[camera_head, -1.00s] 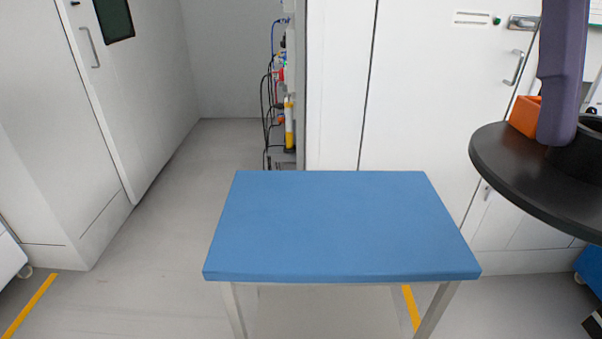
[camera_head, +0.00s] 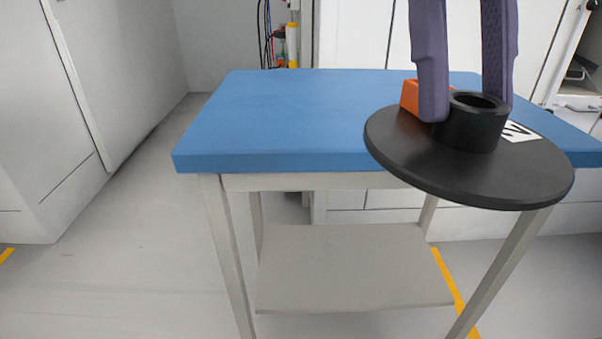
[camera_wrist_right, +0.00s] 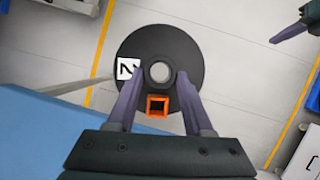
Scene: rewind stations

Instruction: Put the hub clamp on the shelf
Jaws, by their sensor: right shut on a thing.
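The hub clamp is a wide black disc (camera_head: 400,160) with a raised hub, an orange block on its top and a white marked label; the disc also shows in the right wrist view (camera_wrist_right: 160,36). My right gripper (camera_head: 468,106) is shut on the hub, one finger on each side, and holds the disc roughly level. In the head view the disc overlaps the front right edge of the blue table. The grey shelf (camera_head: 350,270) is the bare lower board between the table legs. Part of my left gripper (camera_wrist_right: 290,31) shows at the right wrist view's upper right; its jaws are unclear.
The blue tabletop (camera_head: 290,105) is bare where it shows, and its legs flank the shelf. Open floor (camera_head: 110,240) lies to the left. White cabinets stand behind, with cables and a yellow-white cylinder (camera_head: 292,45) at the back.

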